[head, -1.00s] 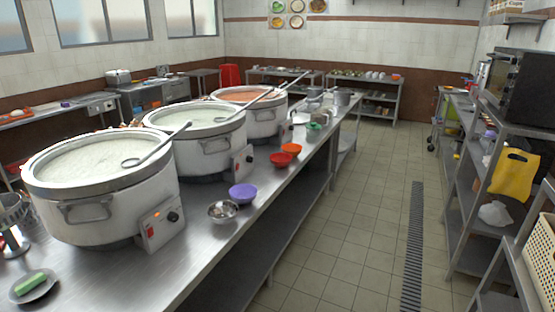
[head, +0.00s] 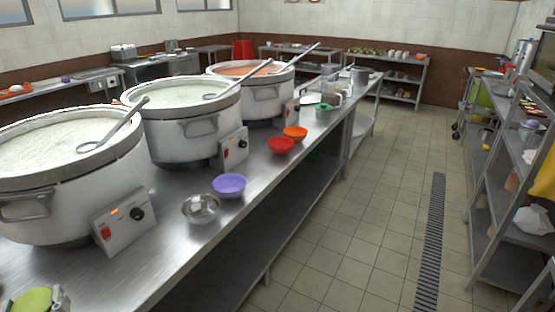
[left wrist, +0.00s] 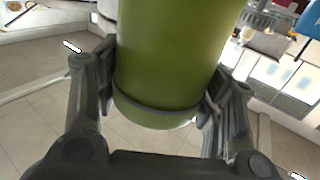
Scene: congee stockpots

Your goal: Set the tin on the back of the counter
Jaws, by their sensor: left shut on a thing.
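The tin is a green cylinder (left wrist: 175,60) with a dark band near one end, large in the left wrist view. My left gripper (left wrist: 162,78) is shut on it, one finger on each side. In the head view the round green top of the tin (head: 34,301) shows at the bottom left corner, with part of my left gripper (head: 36,303) beside it; the rest is cut off by the frame. The steel counter (head: 150,275) runs from the lower left away toward the back. My right gripper is not in view.
Three large white pots (head: 75,190) with ladles line the counter. A steel bowl (head: 201,208), purple bowl (head: 229,184), red bowl (head: 280,145) and orange bowl (head: 295,133) sit along its right edge. Pans and containers (head: 330,98) crowd its far end. Shelving (head: 505,210) stands right, across the aisle.

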